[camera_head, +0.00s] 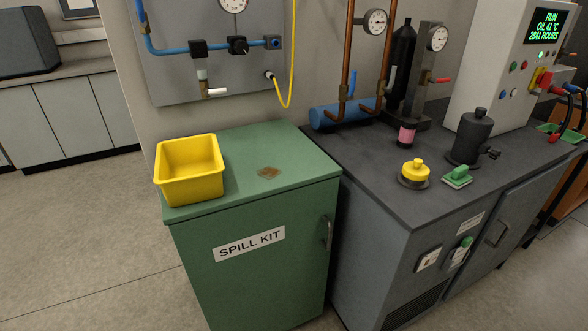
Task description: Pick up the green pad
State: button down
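The green pad (458,175) lies on the dark grey bench top, near its front edge. It looks like a small block with a raised green handle-like top and a paler base. It is right of a round yellow-topped item (413,170) and in front of a dark cylindrical canister, apart from both. My gripper is not in view, and nothing is seen touching the pad.
The dark bench top (375,190) is clear at its left front. The black canister (473,137) and a control box (500,75) stand behind the pad. A green spill-kit cabinet (285,225) with an empty-looking yellow bin (190,185) stands left. Floor in front is open.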

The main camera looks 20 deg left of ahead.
aim_at(458, 178)
jog(key=u, duration=0.55)
jog(key=i, duration=1.3)
jog(key=u, duration=0.2)
